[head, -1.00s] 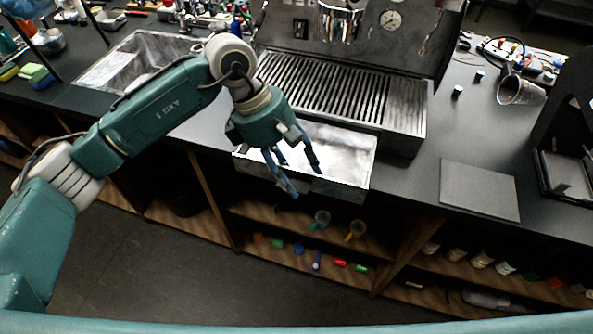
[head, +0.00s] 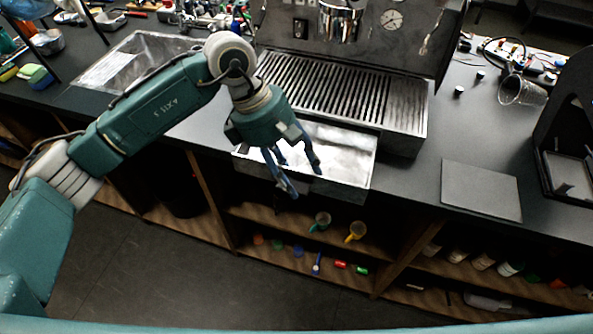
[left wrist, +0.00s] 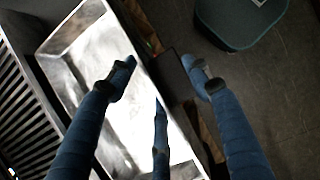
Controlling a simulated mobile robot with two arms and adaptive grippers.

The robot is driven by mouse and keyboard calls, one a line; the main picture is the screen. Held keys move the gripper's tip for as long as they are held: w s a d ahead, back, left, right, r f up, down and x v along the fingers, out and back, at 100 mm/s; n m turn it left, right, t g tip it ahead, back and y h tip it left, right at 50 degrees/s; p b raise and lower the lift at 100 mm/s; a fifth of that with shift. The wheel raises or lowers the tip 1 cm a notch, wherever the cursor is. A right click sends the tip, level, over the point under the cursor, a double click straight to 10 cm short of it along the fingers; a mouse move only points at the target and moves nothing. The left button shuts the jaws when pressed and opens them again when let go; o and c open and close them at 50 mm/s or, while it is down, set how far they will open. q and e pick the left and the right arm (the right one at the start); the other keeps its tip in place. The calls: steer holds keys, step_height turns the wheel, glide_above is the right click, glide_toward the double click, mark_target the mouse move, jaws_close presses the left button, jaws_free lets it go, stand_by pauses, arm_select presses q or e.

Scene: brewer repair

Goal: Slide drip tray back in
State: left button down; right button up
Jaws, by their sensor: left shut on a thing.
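The drip tray (head: 347,152) is a shiny metal open box. It sticks out from under the slatted grate of the espresso machine (head: 345,95), over the counter's front edge. In the left wrist view the tray (left wrist: 118,135) fills the left and middle. My left gripper (head: 298,178) is at the tray's front wall, with blue fingers on both sides of it, and is shut on that wall. In the left wrist view the gripper (left wrist: 165,80) straddles the wall's rim. The tray's back part is hidden under the machine. My right gripper is not in view.
A sink (head: 125,62) lies left of the machine. A dark flat mat (head: 480,189) and a tipped clear cup (head: 520,91) are on the counter to the right. Open shelves below hold cups and small coloured items. The floor in front is clear.

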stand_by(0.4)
arm_select(q)
steer(key=shift+f+b, duration=0.6)
steer(key=shift+b, duration=0.2)
stand_by(0.5)
steer(key=c, duration=0.8)
jaws_free()
steer(key=shift+o, duration=0.4)
